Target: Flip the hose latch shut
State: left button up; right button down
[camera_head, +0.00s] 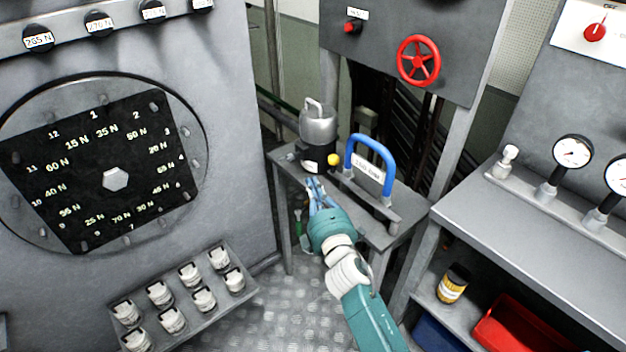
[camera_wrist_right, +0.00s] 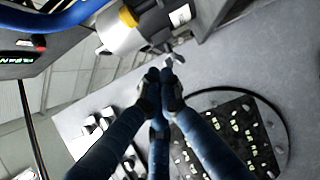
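A grey metal hose coupling (camera_head: 318,128) with a loop on top and a dark, labelled lower part stands on the small grey side table (camera_head: 376,233). A yellow knob (camera_head: 333,159) sits on its side. The coupling also shows at the top of the right wrist view (camera_wrist_right: 122,35). My right gripper (camera_head: 314,186) is just in front of its base; its fingertips (camera_wrist_right: 160,78) are together with nothing seen between them. A small pale tab (camera_wrist_right: 175,61), perhaps the latch, lies just beyond the tips; I cannot tell whether they touch. My left gripper is not in view.
A blue handle (camera_head: 370,150) on a labelled bracket stands right of the coupling. A red valve wheel (camera_head: 418,60) is on the panel behind. The large dial panel (camera_head: 115,180) is at left. A gauge bench (camera_head: 520,215) is at right.

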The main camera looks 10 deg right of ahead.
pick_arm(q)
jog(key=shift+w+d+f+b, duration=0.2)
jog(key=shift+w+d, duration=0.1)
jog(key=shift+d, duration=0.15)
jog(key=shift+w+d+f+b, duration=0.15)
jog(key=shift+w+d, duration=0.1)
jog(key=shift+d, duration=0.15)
pick_arm(e)
jog(key=s, duration=0.1)
jog(key=s+a, duration=0.1)
jog(key=s, duration=0.1)
jog(key=s+a, duration=0.1)
jog(key=s, duration=0.1)
jog(key=shift+s+a+r, duration=0.1)
jog(key=shift+r, duration=0.05)
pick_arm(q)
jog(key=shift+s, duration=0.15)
